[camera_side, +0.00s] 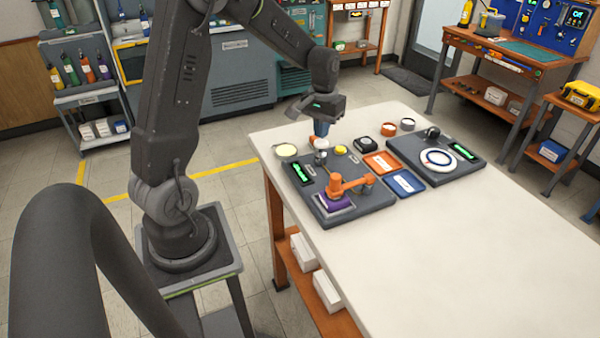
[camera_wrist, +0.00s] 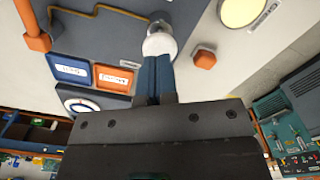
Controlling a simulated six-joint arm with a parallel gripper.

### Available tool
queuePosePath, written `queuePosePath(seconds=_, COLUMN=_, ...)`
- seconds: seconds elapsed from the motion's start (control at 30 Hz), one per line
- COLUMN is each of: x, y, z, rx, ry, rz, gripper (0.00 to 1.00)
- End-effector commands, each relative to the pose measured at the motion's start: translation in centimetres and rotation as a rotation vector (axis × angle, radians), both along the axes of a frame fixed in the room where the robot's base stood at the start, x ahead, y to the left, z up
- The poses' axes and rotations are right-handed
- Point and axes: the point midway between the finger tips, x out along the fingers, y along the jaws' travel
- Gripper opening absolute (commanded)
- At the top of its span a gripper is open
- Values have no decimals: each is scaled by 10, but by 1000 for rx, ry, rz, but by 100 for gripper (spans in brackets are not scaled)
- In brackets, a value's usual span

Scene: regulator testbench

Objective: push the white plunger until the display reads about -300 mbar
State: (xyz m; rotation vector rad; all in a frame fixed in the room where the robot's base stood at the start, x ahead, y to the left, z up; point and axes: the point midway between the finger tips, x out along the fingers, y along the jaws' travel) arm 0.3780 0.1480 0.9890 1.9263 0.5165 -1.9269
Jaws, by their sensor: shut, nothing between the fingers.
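The white plunger (camera_side: 321,144) stands at the back of the near dark grey board (camera_side: 375,204). My gripper (camera_side: 321,133) points down right above it, with its blue fingers together and empty. In the wrist view the fingertips (camera_wrist: 160,58) meet the plunger's round white head (camera_wrist: 158,44) in the picture. They look in contact or very close, but I cannot tell which. A small green-lit display (camera_side: 301,173) sits at the board's left edge. Its digits are too small to read. The plunger's lower part is hard to make out.
An orange lever-like part (camera_side: 345,186) stands on the near board, close to the plunger. Orange (camera_side: 381,163) and blue (camera_side: 404,183) trays lie to the right. A second board (camera_side: 425,170) with a white ring lies beyond. The table's front right is clear.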

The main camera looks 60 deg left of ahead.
Motion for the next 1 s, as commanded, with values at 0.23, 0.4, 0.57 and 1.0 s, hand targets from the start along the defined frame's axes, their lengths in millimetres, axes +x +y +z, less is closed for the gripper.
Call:
queuePosePath(seconds=0.23, x=0, y=0, z=-12, rx=-1, ry=2, rz=0, gripper=0)
queuePosePath(seconds=0.4, x=0, y=0, z=-17, rx=1, ry=-1, rz=0, gripper=0)
queuePosePath(seconds=0.57, x=0, y=0, z=-18, rx=0, ry=0, rz=0, gripper=0)
queuePosePath(seconds=1.0, x=0, y=0, z=-31, rx=-1, ry=1, rz=0, gripper=0)
